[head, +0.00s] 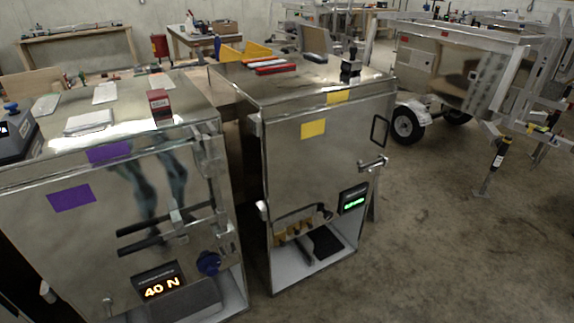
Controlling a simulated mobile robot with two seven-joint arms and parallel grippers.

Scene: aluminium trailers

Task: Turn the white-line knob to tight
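No white line can be made out on any knob at this size. A dark blue knob (208,262) sits on the lower right front of the left metal cabinet (50,230), right of a lit display (160,284) reading "40 N". A blue-topped knob (11,107) is on a grey device at the left edge, on top of that cabinet. A black knob-like part (350,70) stands on top of the right metal cabinet (290,160). Neither of my grippers is in view; bluish arm-like reflections show in the left cabinet's front.
Dark horizontal bars (140,246) stick out from the left cabinet's front. The right cabinet has a green-lit display (353,200) and an open lower bay. A red box (160,106) stands on the left cabinet. Concrete floor (430,240) is clear at right, before a trailer (455,65).

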